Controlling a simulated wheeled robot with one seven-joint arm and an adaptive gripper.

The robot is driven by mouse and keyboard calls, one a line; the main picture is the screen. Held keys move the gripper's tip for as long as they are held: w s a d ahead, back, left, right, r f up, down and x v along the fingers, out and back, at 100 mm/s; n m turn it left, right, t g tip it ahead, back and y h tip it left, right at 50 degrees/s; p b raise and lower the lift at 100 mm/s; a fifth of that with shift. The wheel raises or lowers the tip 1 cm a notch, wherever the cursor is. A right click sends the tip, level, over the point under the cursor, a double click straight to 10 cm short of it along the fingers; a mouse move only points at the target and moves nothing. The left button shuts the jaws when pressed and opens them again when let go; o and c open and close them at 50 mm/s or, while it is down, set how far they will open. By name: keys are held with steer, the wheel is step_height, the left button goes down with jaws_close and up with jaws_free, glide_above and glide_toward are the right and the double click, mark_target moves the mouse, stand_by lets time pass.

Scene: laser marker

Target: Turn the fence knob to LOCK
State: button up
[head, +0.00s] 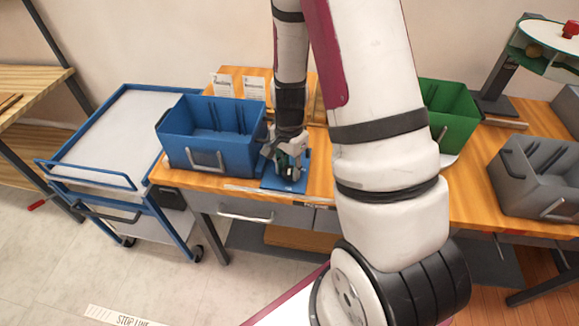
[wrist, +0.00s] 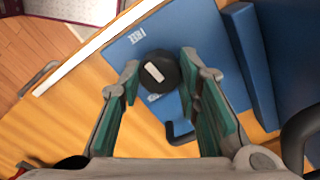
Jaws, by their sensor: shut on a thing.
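The fence knob (wrist: 158,72) is a dark round knob with a white bar on top. It sits on a blue plate (wrist: 190,25) on the wooden table. A white label reading FREE (wrist: 137,35) is beyond the knob, and a second, smaller label (wrist: 154,97), too small to read, is on its near side. The white bar lies slanted; I cannot tell which label it marks. My gripper (wrist: 160,75) points down with its green-padded fingers on either side of the knob, shut on it. In the head view my gripper (head: 290,160) hides the knob above the blue plate (head: 285,184).
A blue bin (head: 180,150) stands close left of my gripper. A raised blue bar (wrist: 250,65) and a black bent piece (wrist: 180,132) are near the fingers. A green bin (head: 455,115) and a grey bin (head: 535,180) stand to the right; a blue cart (head: 110,140) is left.

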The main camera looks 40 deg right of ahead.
mark_target(289, 169)
steer(key=n+p, duration=0.1)
steer(key=n, duration=0.5)
steer(key=n+p, duration=0.1)
steer(key=n, duration=0.4)
steer(key=shift+n, duration=0.3)
steer(key=n+p, duration=0.1)
steer(key=n, duration=0.4)
steer(key=shift+p, duration=0.3)
steer(key=n+p, duration=0.1)
steer(key=n, duration=0.5)
steer(key=o, duration=1.1)
steer(key=shift+o, duration=0.2)
step_height(289, 169, up, 12)
